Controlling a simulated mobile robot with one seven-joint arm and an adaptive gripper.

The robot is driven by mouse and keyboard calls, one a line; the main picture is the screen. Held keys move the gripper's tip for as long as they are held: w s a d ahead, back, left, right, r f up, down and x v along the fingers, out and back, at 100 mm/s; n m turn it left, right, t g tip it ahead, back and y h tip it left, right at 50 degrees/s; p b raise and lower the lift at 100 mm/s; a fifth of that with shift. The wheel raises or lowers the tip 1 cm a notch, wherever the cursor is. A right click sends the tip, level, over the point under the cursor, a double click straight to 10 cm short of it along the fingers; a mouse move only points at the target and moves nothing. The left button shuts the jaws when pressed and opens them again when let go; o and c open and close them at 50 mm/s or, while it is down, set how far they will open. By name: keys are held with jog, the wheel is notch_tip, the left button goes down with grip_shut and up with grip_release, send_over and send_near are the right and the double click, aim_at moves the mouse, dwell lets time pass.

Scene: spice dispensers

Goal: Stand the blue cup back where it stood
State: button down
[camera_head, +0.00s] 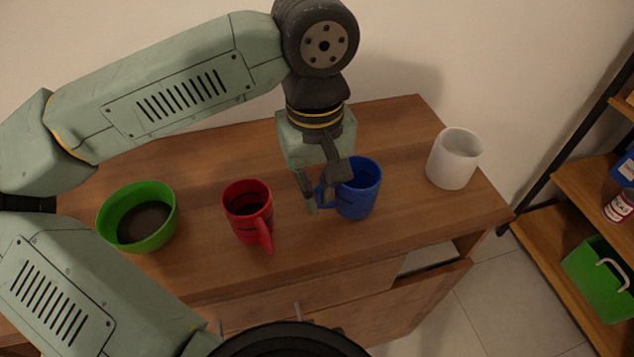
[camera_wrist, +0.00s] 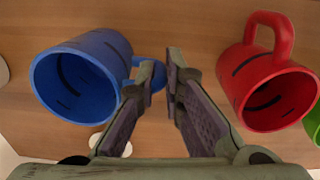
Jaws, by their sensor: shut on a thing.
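The blue cup (camera_head: 362,190) is upright at the middle right of the wooden cabinet top, with its handle toward the left. My gripper (camera_head: 321,202) is at the handle side of this cup, pointing down. In the wrist view the blue cup (camera_wrist: 75,85) is at the left, and its handle reaches in between the fingers of my gripper (camera_wrist: 160,75), which is shut on the handle. I cannot tell whether the cup's base touches the wood.
A red mug (camera_head: 247,212) stands left of the blue cup, and a green bowl (camera_head: 138,230) with dark contents stands farther left. A white cup (camera_head: 454,158) stands at the right end of the cabinet top (camera_head: 310,255). Bare wood lies between them. A shelf (camera_head: 590,195) stands at far right.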

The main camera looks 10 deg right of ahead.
jog(key=shift+f, duration=0.1)
jog(key=shift+f, duration=0.1)
jog(key=c, duration=2.2)
grip_release()
jog(key=shift+b, duration=0.3)
jog(key=o, duration=0.5)
notch_tip(320, 180, up, 12)
jog(key=shift+r, duration=0.2)
